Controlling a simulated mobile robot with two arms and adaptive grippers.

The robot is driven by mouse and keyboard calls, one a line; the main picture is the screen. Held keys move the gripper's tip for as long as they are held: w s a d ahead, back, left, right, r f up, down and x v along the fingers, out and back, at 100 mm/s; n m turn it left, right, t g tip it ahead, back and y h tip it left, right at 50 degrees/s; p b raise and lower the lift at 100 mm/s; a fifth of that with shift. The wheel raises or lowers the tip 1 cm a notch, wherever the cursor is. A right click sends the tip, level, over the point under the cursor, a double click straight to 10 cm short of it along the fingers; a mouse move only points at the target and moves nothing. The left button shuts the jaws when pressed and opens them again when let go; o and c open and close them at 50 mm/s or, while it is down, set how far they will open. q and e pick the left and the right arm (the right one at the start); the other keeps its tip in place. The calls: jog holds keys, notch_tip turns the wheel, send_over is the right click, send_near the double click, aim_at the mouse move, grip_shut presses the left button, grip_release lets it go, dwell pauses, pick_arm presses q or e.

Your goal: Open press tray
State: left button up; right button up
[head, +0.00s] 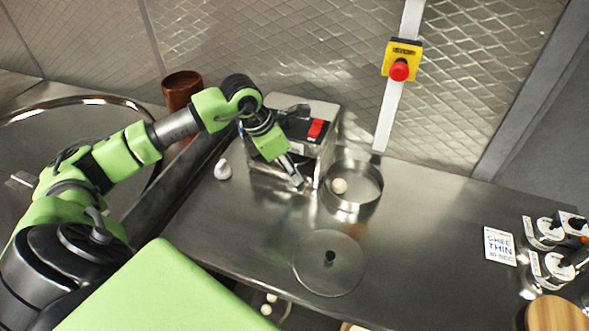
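The press is a boxy steel machine (311,113) with a black top panel and a red switch, standing against the back wall. A round steel tray (352,209) with a raised rim sits at its right front and holds one pale dough ball (339,186). My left gripper (297,182) reaches down in front of the machine's front face, just left of the round tray. Its fingertips are small and partly blend with the steel, so I cannot tell whether they are open, shut or touching the machine. My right gripper is not in view.
A clear round lid (345,277) with a black knob lies near the counter's front edge. A white lump (223,170) sits left of the machine. A brown cup (181,90) stands behind my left arm. A sign (499,246) and dials are at right. The right-centre counter is clear.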

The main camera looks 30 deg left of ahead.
pick_arm(q)
jog(key=shift+x, duration=1.4)
